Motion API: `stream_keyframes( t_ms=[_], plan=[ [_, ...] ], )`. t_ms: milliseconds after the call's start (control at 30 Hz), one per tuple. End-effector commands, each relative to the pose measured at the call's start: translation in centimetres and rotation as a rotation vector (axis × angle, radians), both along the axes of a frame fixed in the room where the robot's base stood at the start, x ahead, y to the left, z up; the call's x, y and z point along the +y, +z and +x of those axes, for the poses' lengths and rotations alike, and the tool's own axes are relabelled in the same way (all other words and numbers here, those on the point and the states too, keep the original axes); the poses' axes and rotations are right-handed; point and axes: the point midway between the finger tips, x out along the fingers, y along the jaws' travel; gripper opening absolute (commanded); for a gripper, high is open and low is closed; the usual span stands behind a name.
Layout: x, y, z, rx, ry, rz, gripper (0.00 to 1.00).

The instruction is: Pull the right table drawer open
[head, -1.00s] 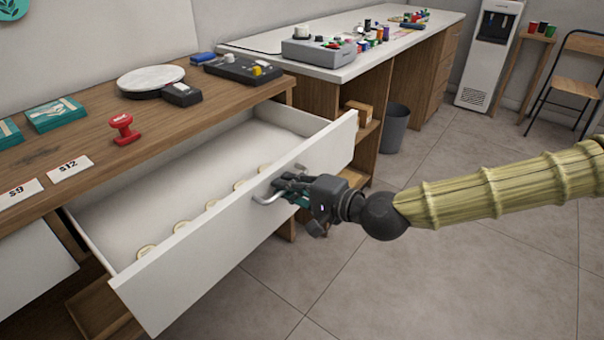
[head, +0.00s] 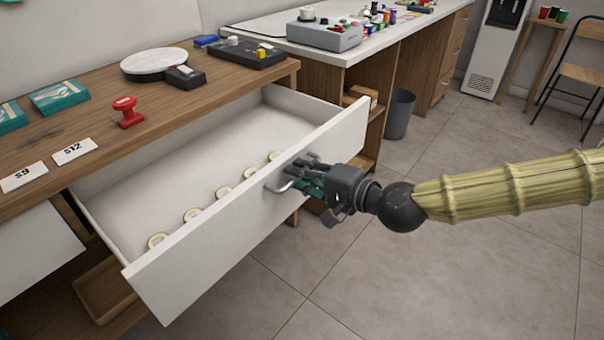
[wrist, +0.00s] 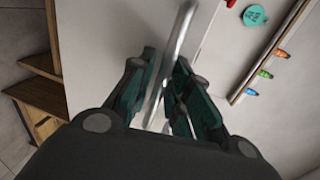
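The right table drawer (head: 245,225) stands far out from under the wooden table, with its white front facing me and its inside showing. Its metal bar handle (head: 277,187) sits on the front, right of the middle. My gripper (head: 300,178) is at this handle, reaching in from the right. In the wrist view the handle (wrist: 172,65) runs between the two dark green fingers of my gripper (wrist: 163,85), which are closed in around it. The exact finger contact is partly hidden.
Several pale rings (head: 194,215) lie in the drawer behind its front. A red stamp (head: 126,111), cards (head: 75,151) and a round white plate (head: 153,61) are on the table (head: 60,120). A grey bin (head: 399,113) stands right of it. The floor in front is clear.

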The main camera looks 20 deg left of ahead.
Motion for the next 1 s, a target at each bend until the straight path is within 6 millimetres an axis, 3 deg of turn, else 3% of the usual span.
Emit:
stream_keyframes(
  t_ms=[267,1000],
  plan=[
    [-0.9,0.3,-0.3,-0.001,-0.002,0.001,0.19],
    [-9.1,2.0,-3.6,0.0,-0.001,0.001,0.19]
  ],
)
